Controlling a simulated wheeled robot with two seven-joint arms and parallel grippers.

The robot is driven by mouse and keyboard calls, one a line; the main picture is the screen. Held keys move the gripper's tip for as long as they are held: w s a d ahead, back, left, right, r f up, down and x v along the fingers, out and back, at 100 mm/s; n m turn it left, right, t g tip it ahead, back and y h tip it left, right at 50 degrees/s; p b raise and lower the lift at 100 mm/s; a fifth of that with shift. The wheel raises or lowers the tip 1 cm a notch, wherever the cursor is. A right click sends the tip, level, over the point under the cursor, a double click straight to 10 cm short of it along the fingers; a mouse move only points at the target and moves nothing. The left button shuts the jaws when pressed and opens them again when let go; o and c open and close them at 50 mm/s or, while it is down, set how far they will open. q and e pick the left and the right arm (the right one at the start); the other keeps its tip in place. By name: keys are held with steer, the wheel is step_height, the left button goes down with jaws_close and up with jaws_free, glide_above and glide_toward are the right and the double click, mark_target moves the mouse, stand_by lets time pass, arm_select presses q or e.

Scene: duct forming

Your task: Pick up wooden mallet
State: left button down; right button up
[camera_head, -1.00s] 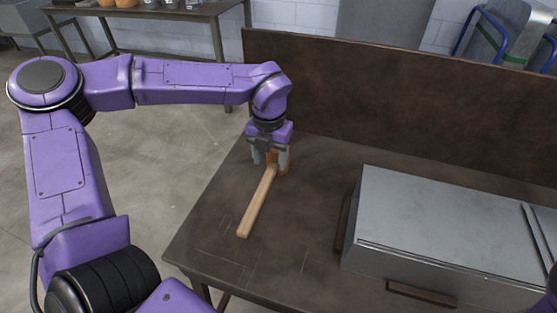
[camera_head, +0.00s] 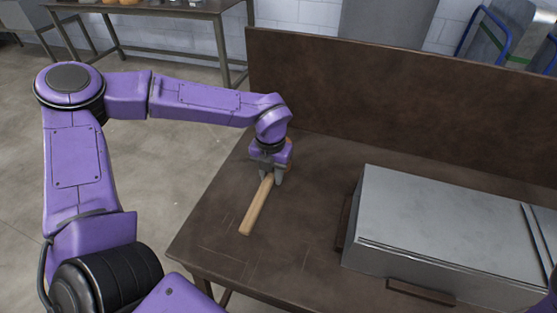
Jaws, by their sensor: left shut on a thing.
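The wooden mallet (camera_head: 257,208) lies on the brown workbench (camera_head: 325,190), left of the metal duct piece. Its light handle points toward the bench's front edge, and its head is mostly hidden behind my left gripper. My left gripper (camera_head: 267,180) points down and is shut on the mallet's handle near the head. I cannot tell whether the mallet touches the bench or is slightly above it. My right gripper is not in view; only a bit of purple shows at the lower right edge.
A grey sheet-metal duct piece (camera_head: 440,225) stands on the right of the bench, with dark wooden bars beside it. A tall brown back panel (camera_head: 400,95) closes the bench's rear. Another table (camera_head: 150,8) stands at the back left. The bench between mallet and duct is clear.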

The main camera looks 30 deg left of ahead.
arm_select(q)
steer(key=shift+r, duration=0.15)
steer(key=shift+w+r, duration=0.1)
steer(key=shift+r, duration=0.3)
steer(key=s+d+r+b, duration=0.2)
steer(key=s+d+r, duration=0.8)
steer(key=r, duration=0.2)
steer(key=shift+b, duration=0.35)
